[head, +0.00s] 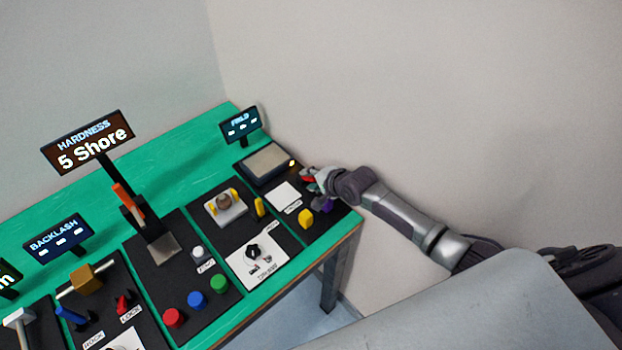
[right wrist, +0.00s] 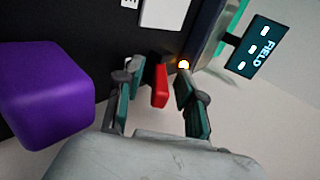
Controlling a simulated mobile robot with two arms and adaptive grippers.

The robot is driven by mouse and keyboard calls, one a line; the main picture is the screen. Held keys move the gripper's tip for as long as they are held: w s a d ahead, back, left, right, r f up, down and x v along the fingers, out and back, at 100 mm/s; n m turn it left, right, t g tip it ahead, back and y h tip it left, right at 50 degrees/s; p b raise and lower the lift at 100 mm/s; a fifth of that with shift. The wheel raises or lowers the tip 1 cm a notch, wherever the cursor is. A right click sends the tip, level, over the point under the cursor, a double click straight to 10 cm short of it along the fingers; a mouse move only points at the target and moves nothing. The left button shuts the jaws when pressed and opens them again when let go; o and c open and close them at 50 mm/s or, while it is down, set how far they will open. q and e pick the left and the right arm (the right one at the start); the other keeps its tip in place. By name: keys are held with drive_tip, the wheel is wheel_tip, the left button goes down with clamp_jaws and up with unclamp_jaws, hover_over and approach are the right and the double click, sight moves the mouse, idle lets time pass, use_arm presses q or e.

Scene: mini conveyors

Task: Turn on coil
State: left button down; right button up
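A small red switch lever (right wrist: 160,86) stands on the dark panel of the FIELD station. In the head view it (head: 307,179) is partly hidden by my right gripper (head: 315,177). In the right wrist view my right gripper (right wrist: 157,82) has its two fingers apart, with the red lever between them and gaps on both sides. A small lamp (right wrist: 184,64) glows orange close to the right fingertip; it also shows in the head view (head: 291,162). The FIELD display (right wrist: 254,49) is lit with short dashes. My left gripper is not in view.
A purple block (right wrist: 45,95) lies left of the gripper in the wrist view. A yellow block (head: 305,218), a white plate (head: 285,196) and a grey-topped box (head: 267,163) are nearby. Other stations fill the green table (head: 180,178) leftward; a wall (head: 400,90) stands behind.

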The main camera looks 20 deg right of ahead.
drive_tip(key=shift+w+r+g+p, duration=0.25)
drive_tip(key=shift+r+g+p, duration=0.25)
drive_tip(key=shift+g+p, duration=0.1)
drive_tip(key=p+v, duration=0.9)
drive_tip(key=v, duration=0.5)
drive_tip(key=s+a+f+n+b, duration=0.1)
drive_tip(key=f, duration=0.1)
drive_tip(key=s+a+f+n+g, duration=0.1)
drive_tip(key=s+f+n, duration=0.1)
drive_tip(key=s+a+f+n+b, duration=0.1)
drive_tip(key=s+f, duration=0.1)
drive_tip(key=f, duration=0.1)
drive_tip(key=shift+s+a+h+b, duration=0.1)
drive_tip(key=shift+s+h+b, duration=0.2)
drive_tip(key=shift+h, duration=0.1)
drive_tip(key=s+a+f+n+g+h+b, duration=0.1)
drive_tip(key=s+f+n+g+b, duration=0.3)
drive_tip(key=s+f+n, duration=0.6)
drive_tip(key=shift+s+a+f+h+b, duration=0.45)
drive_tip(key=shift+s+f+b, duration=0.8)
drive_tip(key=shift+s+f, duration=2.6)
drive_tip(key=shift+w+f, duration=0.55)
